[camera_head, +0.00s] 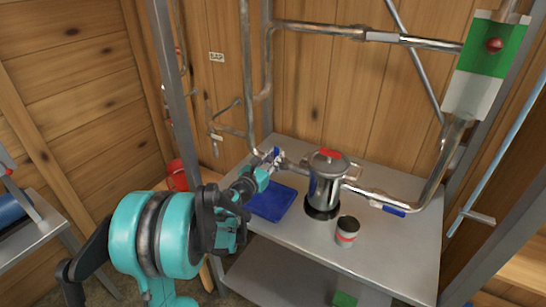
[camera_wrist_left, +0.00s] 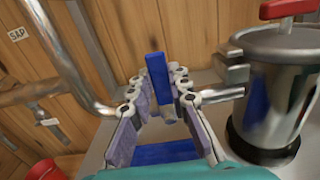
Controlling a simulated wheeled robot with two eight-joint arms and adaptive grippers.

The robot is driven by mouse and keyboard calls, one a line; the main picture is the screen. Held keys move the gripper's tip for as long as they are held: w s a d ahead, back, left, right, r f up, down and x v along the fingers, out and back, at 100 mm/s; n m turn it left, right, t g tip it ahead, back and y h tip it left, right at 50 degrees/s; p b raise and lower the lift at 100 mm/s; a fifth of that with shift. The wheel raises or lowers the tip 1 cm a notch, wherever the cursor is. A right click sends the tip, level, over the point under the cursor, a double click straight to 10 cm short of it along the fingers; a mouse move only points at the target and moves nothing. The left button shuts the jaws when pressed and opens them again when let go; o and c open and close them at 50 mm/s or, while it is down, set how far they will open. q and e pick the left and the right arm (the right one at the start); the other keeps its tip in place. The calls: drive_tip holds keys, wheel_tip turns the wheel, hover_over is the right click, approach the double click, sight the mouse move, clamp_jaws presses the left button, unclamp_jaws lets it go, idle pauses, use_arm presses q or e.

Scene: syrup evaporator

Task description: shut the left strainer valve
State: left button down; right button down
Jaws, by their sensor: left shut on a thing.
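The strainer is a steel canister (camera_head: 326,185) with a red-topped lid, standing on the metal table. The left strainer valve is on the pipe at its left side. Its blue handle (camera_wrist_left: 156,78) stands upright in the left wrist view, between my left gripper's fingers, with the pipe running to the canister on the right. My left gripper (camera_head: 272,160) is shut on this handle; it also shows in the left wrist view (camera_wrist_left: 165,100). In the head view the fingers mostly hide the valve. My right gripper is not in view.
A blue tray (camera_head: 272,204) lies below my left gripper. A can with a red band (camera_head: 347,232) stands in front of the canister (camera_wrist_left: 275,90). Another blue-handled valve (camera_head: 388,208) is on the right pipe. A red bucket (camera_head: 177,176) stands at left. The table's right front is clear.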

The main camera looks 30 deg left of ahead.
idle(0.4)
use_arm(q)
drive_tip(key=c, duration=1.4)
unclamp_jaws()
drive_tip(key=s, duration=1.2)
drive_tip(key=shift+a, duration=0.4)
drive_tip(key=s+r+n+g+y, duration=0.1)
drive_tip(key=s+r+n+y, duration=0.2)
drive_tip(key=n, duration=0.8)
drive_tip(key=s+r+n+g+y, duration=0.1)
drive_tip(key=r+n+y, duration=0.25)
drive_tip(key=n, duration=0.75)
drive_tip(key=s+d+f+n+g+h, duration=0.5)
drive_tip(key=s+d+f+n+g, duration=0.4)
drive_tip(key=s+d+f+n, duration=0.6)
drive_tip(key=shift+s+d, duration=0.5)
drive_tip(key=shift+d, duration=0.1)
